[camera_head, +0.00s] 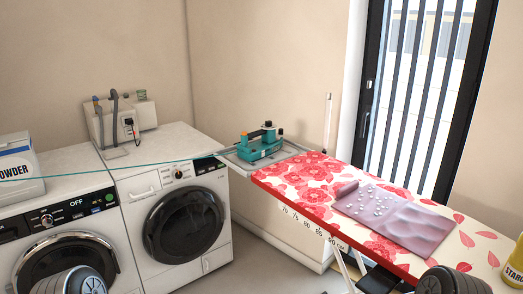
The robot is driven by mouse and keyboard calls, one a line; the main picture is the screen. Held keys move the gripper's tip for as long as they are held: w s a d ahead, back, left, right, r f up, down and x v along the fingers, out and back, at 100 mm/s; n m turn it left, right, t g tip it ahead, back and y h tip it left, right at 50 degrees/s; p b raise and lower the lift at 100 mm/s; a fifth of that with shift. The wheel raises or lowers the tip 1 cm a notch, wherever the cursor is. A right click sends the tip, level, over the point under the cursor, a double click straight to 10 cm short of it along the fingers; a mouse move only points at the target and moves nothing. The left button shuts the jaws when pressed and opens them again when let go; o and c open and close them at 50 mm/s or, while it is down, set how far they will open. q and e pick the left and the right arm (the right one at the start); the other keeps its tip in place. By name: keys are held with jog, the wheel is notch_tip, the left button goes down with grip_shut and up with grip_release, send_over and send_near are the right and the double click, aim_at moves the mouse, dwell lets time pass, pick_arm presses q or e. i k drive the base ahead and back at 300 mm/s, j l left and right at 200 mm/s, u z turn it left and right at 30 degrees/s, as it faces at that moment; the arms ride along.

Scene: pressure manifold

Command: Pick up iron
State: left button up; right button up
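The teal iron (262,146) has a dark handle with an orange part. It sits on the grey metal rest (292,147) at the far left end of the ironing board (290,192). A thin teal line, apparently its cord (150,164), runs left from it across the washing machines. Neither gripper shows. Only dark rounded parts, which look like my arms, show at the bottom left and bottom right, well apart from the iron.
A lilac cloth (395,215) with white spots lies on the red-flowered board. Two white washing machines (148,180) stand at the left, with a powder box (20,170) on one. A yellow starch container (514,265) is at the right edge. A barred glass door (415,90) is behind.

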aim_at(269, 146)
jog(key=i+j, duration=0.35)
jog(key=i, duration=0.2)
jog(key=i+j, duration=0.75)
jog(key=i, duration=0.3)
jog(key=i+j+u, duration=0.1)
jog(key=i+j, duration=0.25)
jog(key=i, duration=0.15)
jog(key=i+j, duration=0.35)
jog(key=i, duration=0.2)
